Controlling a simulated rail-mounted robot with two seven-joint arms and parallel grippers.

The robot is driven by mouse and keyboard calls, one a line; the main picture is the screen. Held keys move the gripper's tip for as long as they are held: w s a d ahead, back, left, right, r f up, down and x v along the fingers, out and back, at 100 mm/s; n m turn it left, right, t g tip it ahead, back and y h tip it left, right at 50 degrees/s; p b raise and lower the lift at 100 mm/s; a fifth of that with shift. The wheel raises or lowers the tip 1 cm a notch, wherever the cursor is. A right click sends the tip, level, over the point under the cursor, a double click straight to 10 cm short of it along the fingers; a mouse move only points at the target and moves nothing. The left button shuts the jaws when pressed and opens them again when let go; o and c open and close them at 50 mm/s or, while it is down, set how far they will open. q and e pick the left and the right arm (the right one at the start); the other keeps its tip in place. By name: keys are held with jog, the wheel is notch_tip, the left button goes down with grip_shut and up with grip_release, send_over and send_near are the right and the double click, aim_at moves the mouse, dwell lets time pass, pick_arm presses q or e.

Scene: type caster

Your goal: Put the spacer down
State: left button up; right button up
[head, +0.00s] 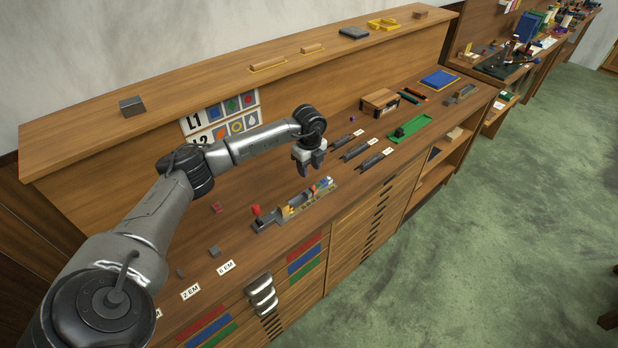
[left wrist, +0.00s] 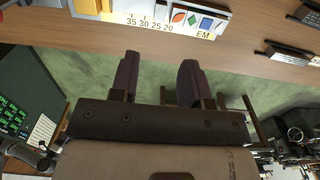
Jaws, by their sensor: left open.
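My left gripper (head: 312,172) hangs above the workbench, over the far side of the composing stick (head: 293,208). Its jaws are apart. In the left wrist view the two dark fingers (left wrist: 158,72) have nothing visible between them. The stick holds several coloured pieces, and its scale and coloured pieces also show in the left wrist view (left wrist: 180,18). A small grey block (head: 215,252), which may be a spacer, lies behind the "6 EM" label (head: 226,267). A smaller dark piece (head: 180,272) lies behind the "2 EM" label (head: 190,291). My right gripper is not in view.
A red piece (head: 217,208) lies left of the stick. Several dark holders (head: 356,150) with labels, a green tray (head: 410,130) and a wooden box (head: 380,102) stand to the right. A raised shelf (head: 200,88) runs along the back. Bare bench surrounds the stick.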

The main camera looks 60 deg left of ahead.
pick_arm(q)
jog(key=w+d+f+m+t+h, duration=0.1)
jog(key=w+d+m+t+h, duration=0.2)
jog(key=d, duration=0.7)
jog(key=w+d+f+m+t+h, duration=0.15)
jog(key=d+h, duration=0.25)
jog(key=d, duration=0.7)
jog(key=s+d+r+n+t+h, duration=0.1)
jog(key=d+r+t+h, duration=0.15)
jog(key=d+t, duration=0.35)
jog(key=s+d+r+n+t+h, duration=0.1)
jog(key=d+r+n+t+h, duration=0.15)
jog(key=d, duration=0.65)
jog(key=s+a+f+n+g+y, duration=0.2)
jog(key=s+f+n+y, duration=0.45)
jog(key=s+n, duration=0.2)
jog(key=s+a+f+n+g+y, duration=0.1)
jog(key=s+f+n+y, duration=0.6)
jog(key=s, duration=0.3)
jog(key=s+d+f+g+h, duration=0.1)
jog(key=s+d+g, duration=0.2)
jog(key=s, duration=0.9)
jog(key=g, duration=0.3)
jog(key=shift+s+f+h, duration=0.15)
jog(key=shift+f+h, duration=0.05)
jog(key=shift+h, duration=0.15)
jog(key=shift+r, duration=0.1)
